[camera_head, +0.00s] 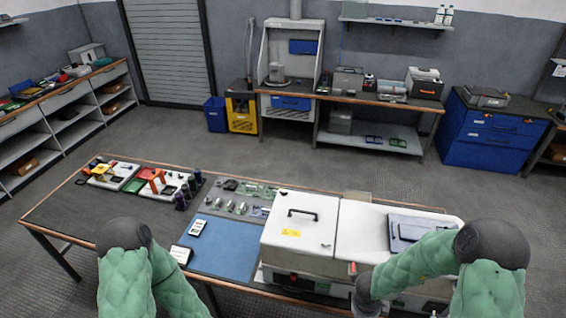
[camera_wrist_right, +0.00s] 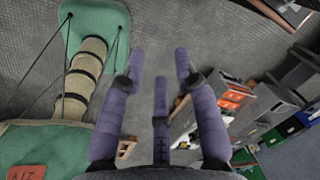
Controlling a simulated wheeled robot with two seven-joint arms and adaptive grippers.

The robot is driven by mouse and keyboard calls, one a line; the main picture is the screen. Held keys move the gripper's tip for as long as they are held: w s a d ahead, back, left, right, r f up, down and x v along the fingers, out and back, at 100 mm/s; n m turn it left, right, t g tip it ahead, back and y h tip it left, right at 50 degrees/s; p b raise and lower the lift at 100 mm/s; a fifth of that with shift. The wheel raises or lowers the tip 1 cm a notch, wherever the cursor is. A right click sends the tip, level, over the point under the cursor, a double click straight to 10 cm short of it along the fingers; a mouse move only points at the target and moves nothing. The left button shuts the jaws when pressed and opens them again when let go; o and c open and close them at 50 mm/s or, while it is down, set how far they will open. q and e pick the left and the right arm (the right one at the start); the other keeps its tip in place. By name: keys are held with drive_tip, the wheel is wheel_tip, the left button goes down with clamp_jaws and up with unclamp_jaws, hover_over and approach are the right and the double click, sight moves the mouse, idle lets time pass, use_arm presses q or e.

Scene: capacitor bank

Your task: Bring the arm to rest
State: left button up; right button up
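My right arm (camera_head: 440,262) comes in at the lower right of the head view. It bends down in front of the white machine's right part, and its gripper does not show clearly there. In the right wrist view my right gripper (camera_wrist_right: 160,68) has its purple fingers spread apart with nothing between them, with grey floor beyond. My left arm (camera_head: 125,270) is at the bottom left of the head view, in front of the table; its gripper is out of view.
A long table (camera_head: 70,222) carries a white lidded machine (camera_head: 310,245), a blue mat (camera_head: 225,247), small metal parts and trays with tools. A blue cabinet (camera_head: 490,135), a back workbench (camera_head: 370,98) and left shelves (camera_head: 60,130) stand around open floor (camera_head: 250,160).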

drive_tip(key=s+a+f+n+t+y+b, duration=0.15)
drive_tip(key=a+f+n+b, duration=0.25)
drive_tip(key=f+n+b, duration=0.45)
drive_tip(key=s+a+f+n+g+y+b, duration=0.1)
drive_tip(key=s+a+f+n+b, duration=0.15)
drive_tip(key=f+n, duration=0.6)
drive_tip(key=s+a+f+n+y+b, duration=0.3)
drive_tip(key=s+a+f+n+b, duration=0.4)
drive_tip(key=f, duration=0.5)
drive_tip(key=shift+a+n+g+b, duration=0.5)
drive_tip(key=shift+a+b, duration=0.35)
drive_tip(key=shift+a, duration=0.1)
drive_tip(key=shift+s, duration=0.1)
